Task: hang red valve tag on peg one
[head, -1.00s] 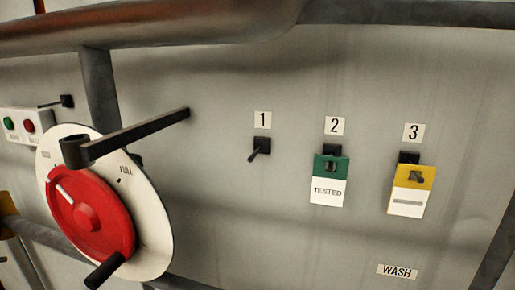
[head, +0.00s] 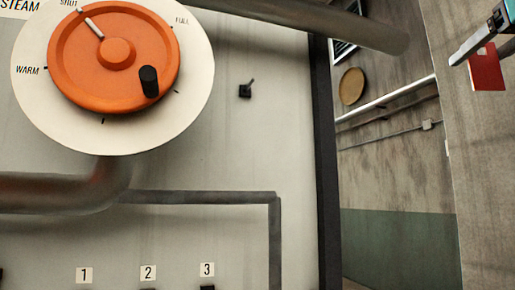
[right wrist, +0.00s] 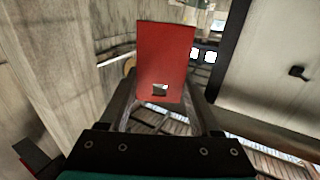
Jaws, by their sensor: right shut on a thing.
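The red valve tag (head: 487,72) is a flat red plate at the top right of the head view. My right gripper (head: 482,50) is shut on it, well away to the right of the panel. In the right wrist view the tag (right wrist: 165,50) stands out between the fingers (right wrist: 163,106), with a small square hole near its gripped end. The label of peg one (head: 84,275) is at the bottom left of the head view. Peg one itself is below the frame. My left gripper is not in view.
Labels 2 (head: 148,272) and 3 (head: 207,269) sit right of label 1; their pegs are nearly cut off. An orange handwheel (head: 110,60) and a grey pipe (head: 200,197) stand above the labels. A small black fitting (head: 245,91) is on the panel.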

